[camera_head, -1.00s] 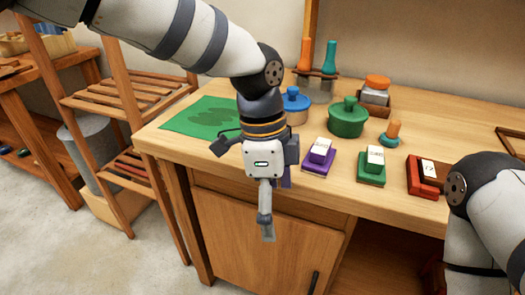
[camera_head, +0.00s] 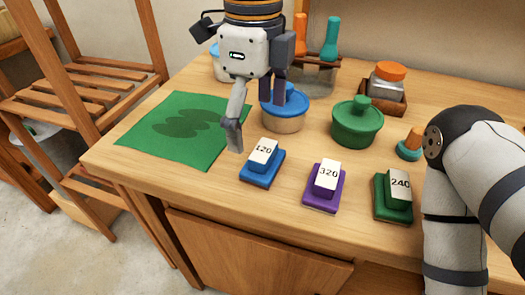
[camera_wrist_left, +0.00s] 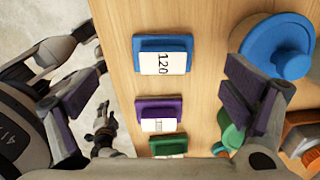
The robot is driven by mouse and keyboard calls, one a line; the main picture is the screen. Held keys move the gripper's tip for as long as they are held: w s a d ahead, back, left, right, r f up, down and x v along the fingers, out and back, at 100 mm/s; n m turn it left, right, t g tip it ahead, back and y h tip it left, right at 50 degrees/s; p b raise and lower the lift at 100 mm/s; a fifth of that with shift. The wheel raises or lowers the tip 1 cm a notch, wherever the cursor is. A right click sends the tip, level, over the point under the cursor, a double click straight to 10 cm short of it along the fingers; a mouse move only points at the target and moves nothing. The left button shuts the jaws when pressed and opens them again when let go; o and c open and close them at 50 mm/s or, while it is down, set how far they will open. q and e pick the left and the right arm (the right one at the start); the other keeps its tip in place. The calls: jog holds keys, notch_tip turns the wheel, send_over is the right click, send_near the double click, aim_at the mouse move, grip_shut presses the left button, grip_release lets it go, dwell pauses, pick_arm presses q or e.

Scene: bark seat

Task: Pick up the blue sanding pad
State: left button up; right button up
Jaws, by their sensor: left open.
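The blue sanding pad (camera_head: 262,178), with a white block marked 120 on top, lies near the front edge of the wooden bench. My left gripper (camera_head: 254,118) is open and empty, above and behind the pad in the head view. In the left wrist view the blue sanding pad (camera_wrist_left: 150,42) shows beyond my left gripper's spread fingers (camera_wrist_left: 160,95), apart from both and nearer the top of the picture. My right arm is at the right of the head view, with its gripper out of that picture. What seems to be my right gripper (camera_wrist_left: 105,130) shows small in the left wrist view.
A purple pad (camera_head: 324,187) marked 320 and a green pad (camera_head: 393,198) marked 240 lie to the right. A blue-lidded pot (camera_head: 284,112) and green pot (camera_head: 357,123) stand behind. A green sheet (camera_head: 180,130) lies left. Bare bench surrounds the blue pad.

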aim_at(261, 149)
pick_arm(q)
jog(key=f, duration=0.8)
jog(key=shift+d, duration=0.35)
jog(key=c, duration=1.3)
